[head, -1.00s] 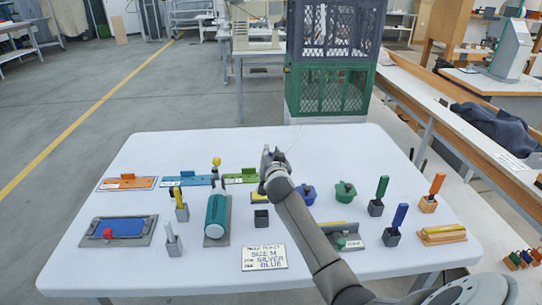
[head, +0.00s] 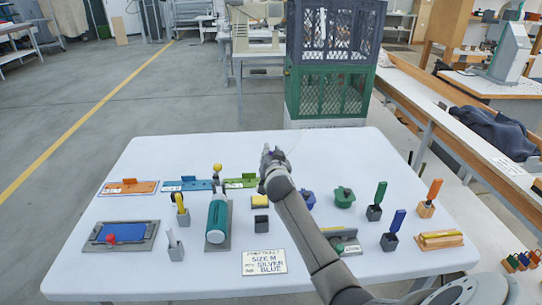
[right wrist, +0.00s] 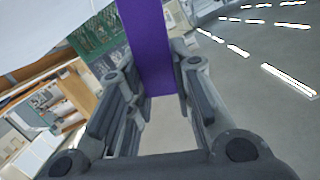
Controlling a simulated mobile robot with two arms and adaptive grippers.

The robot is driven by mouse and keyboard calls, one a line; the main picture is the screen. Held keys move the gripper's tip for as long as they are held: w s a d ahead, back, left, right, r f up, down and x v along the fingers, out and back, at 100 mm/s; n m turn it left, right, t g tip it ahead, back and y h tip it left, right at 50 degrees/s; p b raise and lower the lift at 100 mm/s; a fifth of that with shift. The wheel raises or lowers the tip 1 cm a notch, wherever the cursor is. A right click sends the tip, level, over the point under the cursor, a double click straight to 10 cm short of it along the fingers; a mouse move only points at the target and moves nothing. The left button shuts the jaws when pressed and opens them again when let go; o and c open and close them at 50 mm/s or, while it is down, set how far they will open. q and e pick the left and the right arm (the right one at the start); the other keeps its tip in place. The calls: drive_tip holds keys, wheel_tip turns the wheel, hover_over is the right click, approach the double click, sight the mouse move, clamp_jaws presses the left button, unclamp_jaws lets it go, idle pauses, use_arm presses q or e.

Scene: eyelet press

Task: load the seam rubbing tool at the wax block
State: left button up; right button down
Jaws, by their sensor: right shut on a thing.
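My right gripper (head: 272,155) is above the back half of the white table in the head view. In the right wrist view (right wrist: 158,100) its fingers are shut on a flat purple bar, the tool (right wrist: 152,45). The tool's working end is not clear, and in the head view the hand and arm hide it. A small yellow block (head: 260,201) on a dark base sits on the table in front of the gripper. A yellow bar in an orange tray (head: 440,241) lies at the right. No label shows which is the wax block. My left gripper is out of view.
An empty dark holder (head: 261,224) stands before the yellow block. Upright tools in holders, including green (head: 380,192), blue (head: 397,220) and orange (head: 433,189), stand right. A teal cylinder (head: 217,218) and a blue pad tray (head: 122,234) are left. My arm crosses the table's middle.

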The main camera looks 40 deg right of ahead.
drive_tip(key=shift+r+p, duration=1.45)
drive_tip(key=shift+r, duration=0.7)
drive_tip(key=shift+f, duration=0.1)
drive_tip(key=shift+s+a, duration=0.1)
drive_tip(key=shift+a, duration=0.1)
drive_tip(key=s+a+r+n+t+y, duration=0.1)
drive_tip(key=s+a+n+y, duration=0.2)
drive_tip(key=s+a, duration=0.9)
drive_tip(key=s+a+r+n+t+y, duration=0.1)
drive_tip(key=s+a+y, duration=0.4)
drive_tip(key=s+a, duration=0.6)
drive_tip(key=a+n, duration=0.1)
drive_tip(key=a, duration=0.4)
drive_tip(key=shift+s+a+n, duration=0.15)
drive_tip(key=shift+s+n, duration=0.2)
drive_tip(key=shift+n, duration=0.05)
drive_tip(key=shift+w, duration=0.15)
